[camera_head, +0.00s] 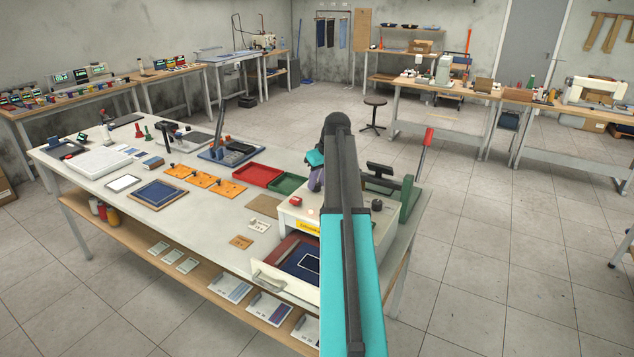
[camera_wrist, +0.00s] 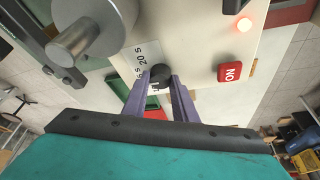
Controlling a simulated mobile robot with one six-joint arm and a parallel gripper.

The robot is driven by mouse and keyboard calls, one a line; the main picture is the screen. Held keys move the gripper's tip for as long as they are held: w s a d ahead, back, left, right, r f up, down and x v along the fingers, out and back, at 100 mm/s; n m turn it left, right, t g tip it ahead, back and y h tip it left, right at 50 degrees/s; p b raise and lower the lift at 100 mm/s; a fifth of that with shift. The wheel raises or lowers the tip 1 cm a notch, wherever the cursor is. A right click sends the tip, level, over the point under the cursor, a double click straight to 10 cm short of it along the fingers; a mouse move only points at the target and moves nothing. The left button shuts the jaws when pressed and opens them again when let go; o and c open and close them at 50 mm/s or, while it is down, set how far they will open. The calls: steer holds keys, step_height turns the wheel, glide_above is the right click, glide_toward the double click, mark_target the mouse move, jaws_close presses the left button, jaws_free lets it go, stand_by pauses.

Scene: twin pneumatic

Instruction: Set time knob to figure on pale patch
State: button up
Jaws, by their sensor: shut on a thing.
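My gripper (camera_wrist: 163,84) has its purple fingers shut on a small black knob (camera_wrist: 157,72) in the wrist view. The knob sits on the cream face of a machine (camera_wrist: 195,50). A small pale patch (camera_head: 259,225) with dark marks, too small to read, lies on the table.
A metal cylinder (camera_wrist: 85,36) is at upper left.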

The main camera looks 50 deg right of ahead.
steer(key=o, duration=1)
steer(key=shift+o, duration=0.2)
steer(key=shift+s+r, duration=0.1)
steer(key=shift+r, duration=0.05)
steer(key=d+b+v, duration=0.1)
steer(key=b+v, duration=0.2)
steer(key=v, duration=1)
steer(key=shift+a+r+b, duration=0.3)
steer(key=shift+a+b, duration=0.1)
steer(key=shift+a, duration=0.1)
steer(key=shift+s+f, duration=0.1)
